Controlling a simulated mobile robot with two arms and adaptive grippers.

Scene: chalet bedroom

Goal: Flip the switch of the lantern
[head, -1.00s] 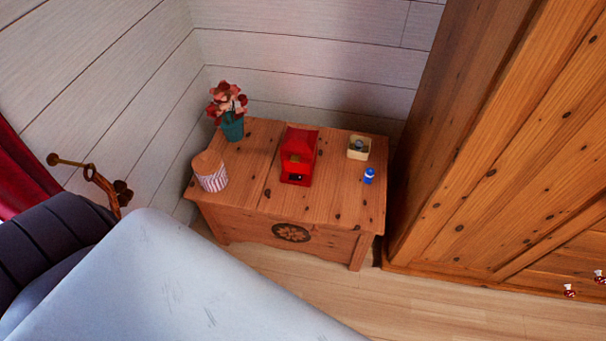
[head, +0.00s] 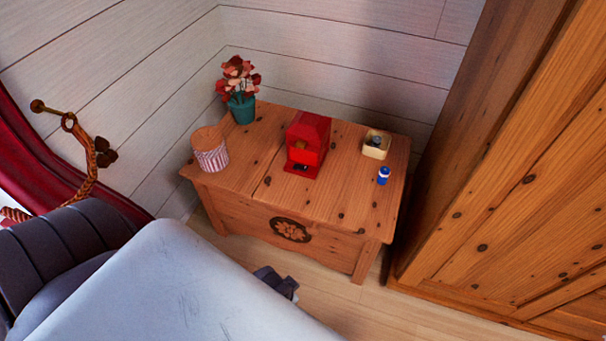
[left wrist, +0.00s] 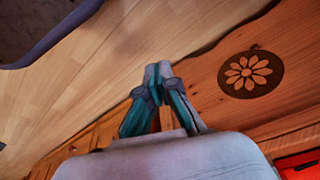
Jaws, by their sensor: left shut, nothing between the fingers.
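The red lantern (head: 307,146) stands upright on top of the wooden chest, near its middle. Its front has a dark opening low down; I cannot make out the switch clearly. A red piece, probably the lantern (left wrist: 303,164), shows at the lower right corner of the left wrist view. My left gripper (left wrist: 158,72) is shut and empty, its fingertips together near the chest's front with the carved flower. In the head view my left gripper (head: 278,282) only partly shows behind my pale arm, in front of and below the chest, apart from the lantern. My right gripper is not in view.
The chest (head: 235,215) also bears a potted flower (head: 240,98), a striped jar (head: 210,152), a small pale box (head: 376,145) and a small blue item (head: 383,176). A tall wooden wardrobe (head: 500,190) stands close on the right. Bare floor (head: 370,310) lies in front.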

